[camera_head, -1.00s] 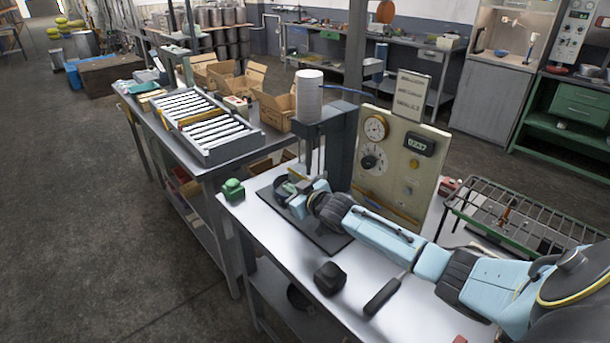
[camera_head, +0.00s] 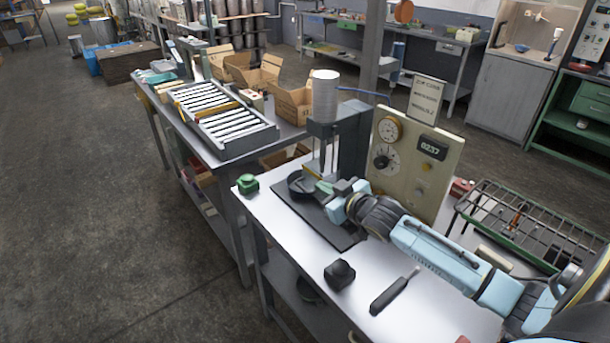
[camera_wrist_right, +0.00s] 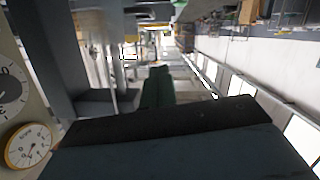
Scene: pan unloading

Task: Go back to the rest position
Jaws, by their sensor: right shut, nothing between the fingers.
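My right gripper (camera_head: 326,188) reaches in from the right over the dark base plate (camera_head: 340,241) of the bench-top press. Its greenish fingers are shut and empty; they also show in the right wrist view (camera_wrist_right: 160,80). A black round dish (camera_head: 298,184) sits on the plate at the left of the fingertips, below the white cylinder (camera_head: 325,96). I cannot tell whether the fingers touch the dish. My left gripper is in neither current view.
A cream gauge panel (camera_head: 418,160) stands close behind my right arm. A green object (camera_head: 247,184), a black block (camera_head: 339,274) and a dark-handled tool (camera_head: 390,294) lie on the bench. A wire rack (camera_head: 520,225) is at the right. Open floor (camera_head: 90,220) is at the left.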

